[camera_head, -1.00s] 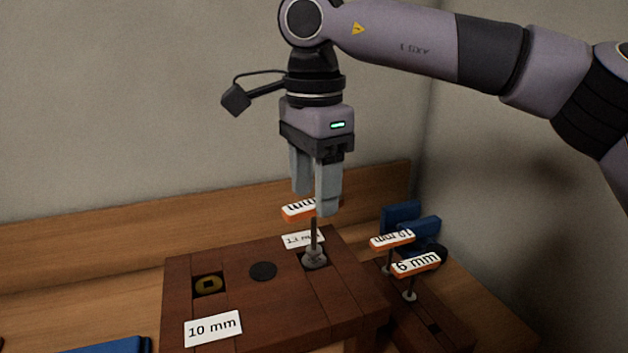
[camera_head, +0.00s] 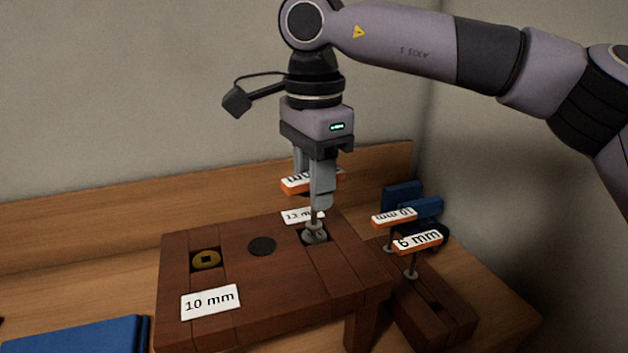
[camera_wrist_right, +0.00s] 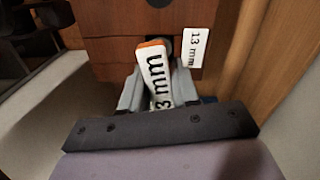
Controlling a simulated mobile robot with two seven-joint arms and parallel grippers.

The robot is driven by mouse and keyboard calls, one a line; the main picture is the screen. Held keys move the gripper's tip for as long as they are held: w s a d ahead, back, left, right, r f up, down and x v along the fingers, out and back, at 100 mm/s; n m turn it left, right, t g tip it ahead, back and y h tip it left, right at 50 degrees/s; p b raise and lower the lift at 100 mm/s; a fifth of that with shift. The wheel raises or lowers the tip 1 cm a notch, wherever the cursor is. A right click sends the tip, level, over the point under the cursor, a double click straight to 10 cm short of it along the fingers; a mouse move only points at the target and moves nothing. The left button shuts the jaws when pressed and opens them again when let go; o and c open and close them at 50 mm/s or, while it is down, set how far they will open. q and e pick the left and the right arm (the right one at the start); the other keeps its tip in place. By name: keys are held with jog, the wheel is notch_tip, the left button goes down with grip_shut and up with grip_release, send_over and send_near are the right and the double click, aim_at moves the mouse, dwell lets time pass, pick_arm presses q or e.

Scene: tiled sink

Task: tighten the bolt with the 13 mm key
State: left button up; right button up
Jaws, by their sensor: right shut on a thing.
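My right gripper (camera_head: 316,188) points straight down and is shut on the handle of the 13 mm key (camera_head: 296,183). The handle is orange with a white label; in the right wrist view the label of the 13 mm key (camera_wrist_right: 157,75) lies between the fingers. The key's thin shaft runs down to the grey bolt (camera_head: 316,236), which sits in the square recess beside the 13 mm tag (camera_head: 297,216) on the wooden block (camera_head: 285,285). I cannot tell how deeply the key tip is seated. My left gripper is not in view.
The 10 mm key (camera_head: 394,218) and the 6 mm key (camera_head: 417,242) stand upright in a low wooden rack (camera_head: 440,318) on the right. A brass bolt (camera_head: 206,259) sits near the 10 mm tag (camera_head: 211,301). A blue object (camera_head: 85,335) lies front left.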

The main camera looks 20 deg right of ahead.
dwell(0.3)
jog(key=m, duration=0.4)
jog(key=shift+m+b, duration=0.3)
jog(key=o, duration=1)
jog(key=shift+c, duration=0.2)
notch_tip(320, 180, up, 7)
jog(key=p, duration=0.6)
jog(key=shift+p, duration=0.3)
